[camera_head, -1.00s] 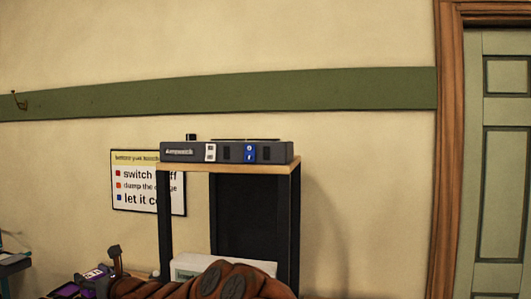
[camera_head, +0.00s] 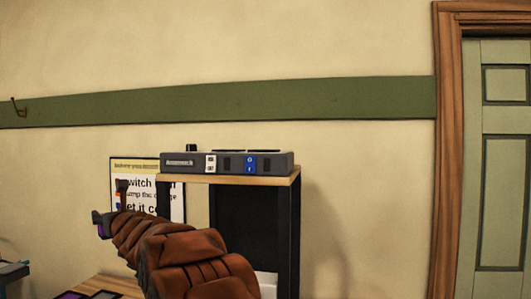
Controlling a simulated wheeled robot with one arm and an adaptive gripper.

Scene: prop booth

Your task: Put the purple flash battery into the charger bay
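The charger (camera_head: 225,162) is a long dark grey unit on top of a wood-topped black stand. Its front has a white piece (camera_head: 211,163), a blue piece (camera_head: 250,163) and dark bays. My gripper (camera_head: 100,226) is raised at the left, lower than the charger and well apart from it.
A wooden surface (camera_head: 118,284) with purple and dark items (camera_head: 70,295) lies at the lower left. A printed sign (camera_head: 150,168) hangs behind my arm. The stand's black frame (camera_head: 294,230) rises below the charger. The space above the charger is clear.

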